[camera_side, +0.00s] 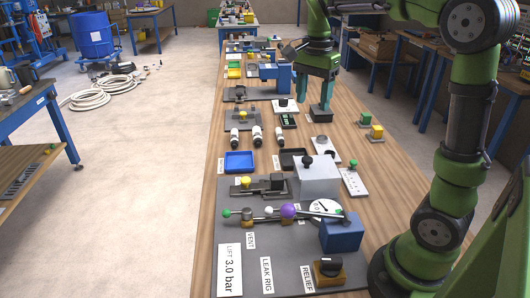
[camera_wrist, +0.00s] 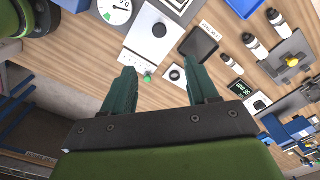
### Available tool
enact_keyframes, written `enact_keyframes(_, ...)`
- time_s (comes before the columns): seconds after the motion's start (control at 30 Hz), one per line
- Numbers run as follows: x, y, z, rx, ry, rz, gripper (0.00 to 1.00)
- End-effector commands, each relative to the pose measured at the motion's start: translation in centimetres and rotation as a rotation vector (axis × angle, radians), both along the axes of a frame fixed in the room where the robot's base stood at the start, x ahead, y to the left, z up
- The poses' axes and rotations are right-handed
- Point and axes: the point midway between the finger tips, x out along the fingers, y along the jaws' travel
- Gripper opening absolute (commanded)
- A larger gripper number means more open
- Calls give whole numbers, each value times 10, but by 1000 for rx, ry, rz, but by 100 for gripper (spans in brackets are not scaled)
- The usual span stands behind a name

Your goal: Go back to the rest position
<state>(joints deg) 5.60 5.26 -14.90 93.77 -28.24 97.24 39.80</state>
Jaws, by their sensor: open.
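My gripper (camera_side: 319,106) is green with teal fingers and hangs over the right part of the long wooden bench (camera_side: 382,181). In the wrist view my gripper (camera_wrist: 160,85) shows its two fingers apart with nothing between them. In the side view the fingertips are close to a small dark display box (camera_side: 288,121) and a white plate with a black knob (camera_side: 284,104). Whether the fingertips touch the bench top cannot be told.
Near my gripper stand several white bottles (camera_side: 257,136), a blue tray (camera_side: 239,161) and a light grey block with a black knob (camera_side: 316,177). A leak rig panel with a gauge (camera_side: 325,208) is at the front. Yellow and green blocks (camera_side: 376,132) sit near the right edge.

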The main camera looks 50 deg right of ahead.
Motion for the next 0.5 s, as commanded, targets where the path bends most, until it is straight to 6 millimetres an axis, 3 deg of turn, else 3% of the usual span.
enact_keyframes(0.3,2,-2,0,-8,-8,35,59)
enact_keyframes(0.4,4,0,-12,-13,-29,157,59)
enact_keyframes(0.5,-3,19,-20,-10,-104,359,59)
